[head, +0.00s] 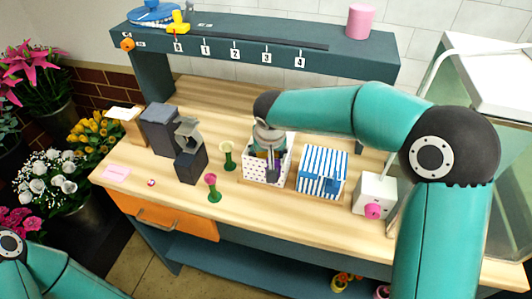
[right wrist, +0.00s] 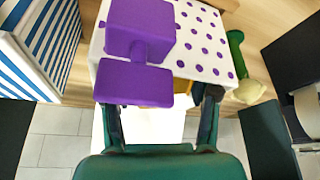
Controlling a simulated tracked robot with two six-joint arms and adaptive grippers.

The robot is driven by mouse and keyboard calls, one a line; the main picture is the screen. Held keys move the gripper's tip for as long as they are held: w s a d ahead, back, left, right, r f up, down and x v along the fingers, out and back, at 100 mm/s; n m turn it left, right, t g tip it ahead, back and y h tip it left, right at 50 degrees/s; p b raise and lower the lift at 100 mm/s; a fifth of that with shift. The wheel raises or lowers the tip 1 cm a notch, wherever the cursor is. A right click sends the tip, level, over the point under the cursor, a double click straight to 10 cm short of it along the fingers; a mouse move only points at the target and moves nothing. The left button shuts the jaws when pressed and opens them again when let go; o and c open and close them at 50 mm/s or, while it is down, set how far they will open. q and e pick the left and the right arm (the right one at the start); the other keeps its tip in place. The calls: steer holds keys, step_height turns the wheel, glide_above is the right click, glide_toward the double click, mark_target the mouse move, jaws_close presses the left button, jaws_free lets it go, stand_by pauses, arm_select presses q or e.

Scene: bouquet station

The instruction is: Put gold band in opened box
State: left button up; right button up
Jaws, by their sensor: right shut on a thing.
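My right gripper (head: 268,142) points down at the white box with purple dots (head: 256,172) in the middle of the bench. In the right wrist view its fingers (right wrist: 160,112) stand apart, with a gold patch between them that looks like the gold band (right wrist: 167,102). Purple pieces (right wrist: 140,30) at the dotted box (right wrist: 205,45) hide most of it. I cannot tell how far it is inside the box. A dark box (head: 191,167) with a tilted grey top stands open-looking further left. My left arm shows at the lower left; its gripper is out of view.
A blue-striped box (head: 318,168) and a white box with a pink knob (head: 373,193) stand to the right. The front left bench top is fairly clear.

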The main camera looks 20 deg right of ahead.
steer(key=o, duration=1.4)
steer(key=shift+f, duration=0.3)
steer(key=shift+r, duration=0.25)
steer(key=shift+r, duration=0.25)
steer(key=b+v, duration=0.1)
steer(key=v, duration=1)
steer(key=shift+s+r, duration=0.1)
steer(key=shift+s, duration=0.15)
